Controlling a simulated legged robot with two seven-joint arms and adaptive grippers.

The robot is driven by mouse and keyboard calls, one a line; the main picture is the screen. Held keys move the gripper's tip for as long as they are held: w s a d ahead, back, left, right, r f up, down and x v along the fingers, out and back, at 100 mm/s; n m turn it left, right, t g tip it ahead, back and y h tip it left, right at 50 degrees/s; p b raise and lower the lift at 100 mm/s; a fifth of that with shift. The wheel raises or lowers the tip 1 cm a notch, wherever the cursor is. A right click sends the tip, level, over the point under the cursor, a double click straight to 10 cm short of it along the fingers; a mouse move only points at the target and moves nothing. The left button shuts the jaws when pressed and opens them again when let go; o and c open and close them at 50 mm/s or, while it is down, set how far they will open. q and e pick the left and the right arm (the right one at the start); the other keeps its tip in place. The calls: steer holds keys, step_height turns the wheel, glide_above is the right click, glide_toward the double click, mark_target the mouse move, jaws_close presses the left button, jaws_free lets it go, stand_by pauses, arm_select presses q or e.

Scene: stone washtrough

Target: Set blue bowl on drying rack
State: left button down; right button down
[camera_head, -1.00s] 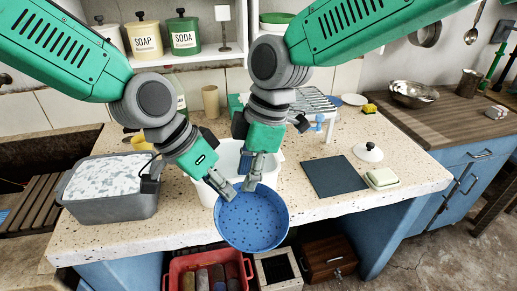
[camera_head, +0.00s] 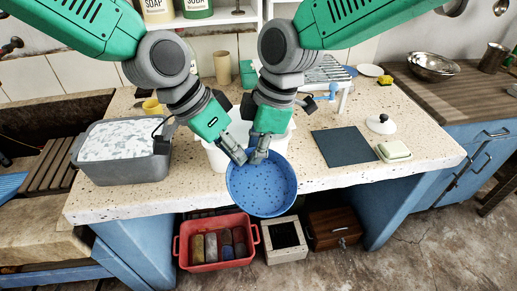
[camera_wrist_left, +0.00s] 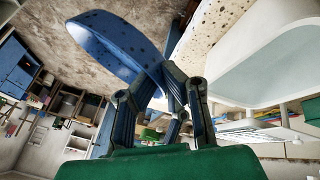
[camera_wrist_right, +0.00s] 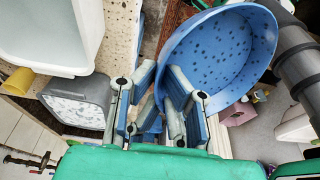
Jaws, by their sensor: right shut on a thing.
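The blue bowl (camera_head: 262,185), speckled inside, hangs tilted in the air in front of the counter's front edge, its open side facing the head camera. My right gripper (camera_head: 259,156) is shut on its upper rim; the bowl (camera_wrist_right: 222,55) fills the upper right of the right wrist view. My left gripper (camera_head: 238,156) is beside it at the upper left rim. In the left wrist view the bowl (camera_wrist_left: 115,45) reaches its fingertips, but its grip is unclear. The drying rack (camera_head: 328,70), light with slats, stands at the back of the counter, partly behind my right arm.
A white basin (camera_head: 215,155) stands behind the grippers. A grey tub (camera_head: 120,170) is left. A dark mat (camera_head: 345,146), soap dish (camera_head: 394,151) and white lid (camera_head: 381,124) lie right. A red crate (camera_head: 215,262) is below. Bare counter lies between basin and mat.

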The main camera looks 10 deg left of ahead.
arm_select(q)
steer(key=c, duration=1.6)
jaws_free()
steer(key=shift+d+r, duration=0.1)
steer(key=shift+c, duration=0.2)
